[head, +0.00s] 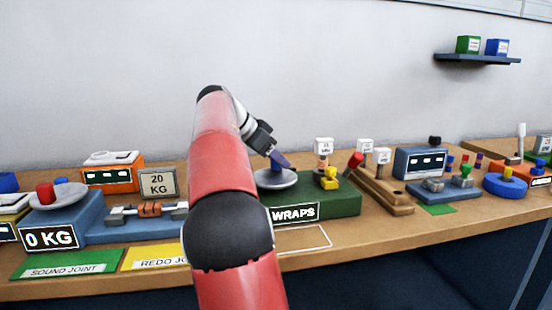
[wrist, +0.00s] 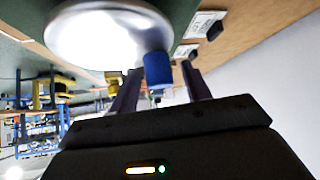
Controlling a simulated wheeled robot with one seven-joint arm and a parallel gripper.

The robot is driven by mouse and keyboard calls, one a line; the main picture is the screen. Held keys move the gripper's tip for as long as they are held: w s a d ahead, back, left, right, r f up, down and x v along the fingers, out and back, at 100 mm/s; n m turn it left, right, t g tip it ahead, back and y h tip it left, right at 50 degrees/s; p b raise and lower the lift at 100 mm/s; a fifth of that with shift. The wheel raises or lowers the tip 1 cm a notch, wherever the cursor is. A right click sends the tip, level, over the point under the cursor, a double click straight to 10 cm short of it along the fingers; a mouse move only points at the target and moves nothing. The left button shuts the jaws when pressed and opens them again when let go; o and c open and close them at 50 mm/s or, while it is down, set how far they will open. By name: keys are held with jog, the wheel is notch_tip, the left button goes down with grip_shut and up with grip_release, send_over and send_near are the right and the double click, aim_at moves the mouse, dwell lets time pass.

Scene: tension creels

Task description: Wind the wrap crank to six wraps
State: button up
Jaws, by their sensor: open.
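The wrap crank is a silver disc (head: 276,182) on a green base (head: 342,206) with a "WRAPS" label (head: 295,212). In the wrist view the disc (wrist: 100,35) fills the upper left, and a blue knob (wrist: 157,68) stands at its edge. My gripper (head: 279,161) reaches over the disc from behind my red arm. In the wrist view my gripper (wrist: 160,88) is open, with one dark finger on each side of the knob. I cannot tell whether either finger touches it. The white tag (head: 323,145) on the base is too small to read.
A yellow part (head: 330,178) sits on the same base, right of the disc. A wooden rack (head: 380,190) with white tags stands to the right, then a blue-grey display unit (head: 420,162).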

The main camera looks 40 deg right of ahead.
aim_at(256, 172)
jog(key=v, duration=0.7)
jog(key=shift+w+a+r, duration=0.1)
jog(key=shift+a, duration=0.15)
